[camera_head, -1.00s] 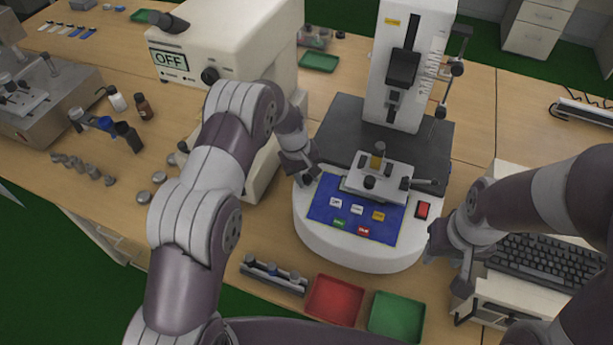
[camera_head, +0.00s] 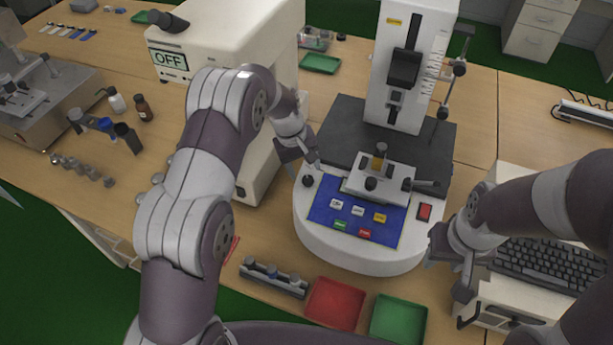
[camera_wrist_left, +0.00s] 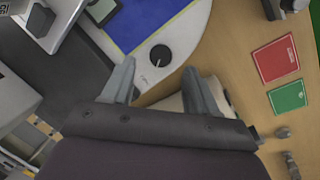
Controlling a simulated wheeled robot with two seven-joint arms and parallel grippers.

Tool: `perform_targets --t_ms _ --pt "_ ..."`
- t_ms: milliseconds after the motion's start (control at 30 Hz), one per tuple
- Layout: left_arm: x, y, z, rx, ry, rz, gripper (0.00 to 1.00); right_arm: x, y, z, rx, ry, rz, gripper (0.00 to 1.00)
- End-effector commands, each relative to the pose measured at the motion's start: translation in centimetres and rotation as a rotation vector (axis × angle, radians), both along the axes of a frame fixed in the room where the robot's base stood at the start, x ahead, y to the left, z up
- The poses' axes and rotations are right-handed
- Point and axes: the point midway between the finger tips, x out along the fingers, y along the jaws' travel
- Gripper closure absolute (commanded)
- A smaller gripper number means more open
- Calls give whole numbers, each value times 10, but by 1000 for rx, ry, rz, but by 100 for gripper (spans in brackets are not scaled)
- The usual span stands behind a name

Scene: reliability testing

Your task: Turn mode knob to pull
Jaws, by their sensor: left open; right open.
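The mode knob (camera_head: 307,181) is a small black round knob at the left edge of the tester's white base, beside the blue button panel (camera_head: 327,208). In the left wrist view the knob (camera_wrist_left: 160,55) shows a light pointer mark on its lower side, with tiny unreadable labels near it. My left gripper (camera_head: 309,162) is open, just behind and above the knob. In the left wrist view its fingertips (camera_wrist_left: 159,70) are apart, one on each side of the knob's line, and not closed on it. My right gripper (camera_head: 446,272) is open and empty, right of the base.
The tester's tall white column (camera_head: 410,80) stands behind a grey clamp stage (camera_head: 355,183). A white machine marked OFF (camera_head: 225,50) stands at left. A red tray (camera_head: 335,304) and a green tray (camera_head: 398,318) lie in front. A keyboard (camera_head: 550,265) is at right.

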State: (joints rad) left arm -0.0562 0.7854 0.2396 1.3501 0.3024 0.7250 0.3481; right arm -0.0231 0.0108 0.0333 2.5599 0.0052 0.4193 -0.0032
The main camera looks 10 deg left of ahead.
Motion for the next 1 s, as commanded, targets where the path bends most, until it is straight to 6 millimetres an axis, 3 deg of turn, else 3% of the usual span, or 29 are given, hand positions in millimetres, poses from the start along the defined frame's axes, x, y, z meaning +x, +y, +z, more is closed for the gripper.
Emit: perform_targets --t_ms 200,400,933,1000 --pt "-2 11 52 0 -6 1 41 0 0 -18 0 0 0 57" --pt "-4 16 77 1 -3 1 41 0 0 -21 0 0 0 57" --pt "1 18 79 8 -31 -33 41 0 0 -20 0 0 0 57" --pt "-13 24 59 45 -34 -102 41 0 0 -20 0 0 0 57"
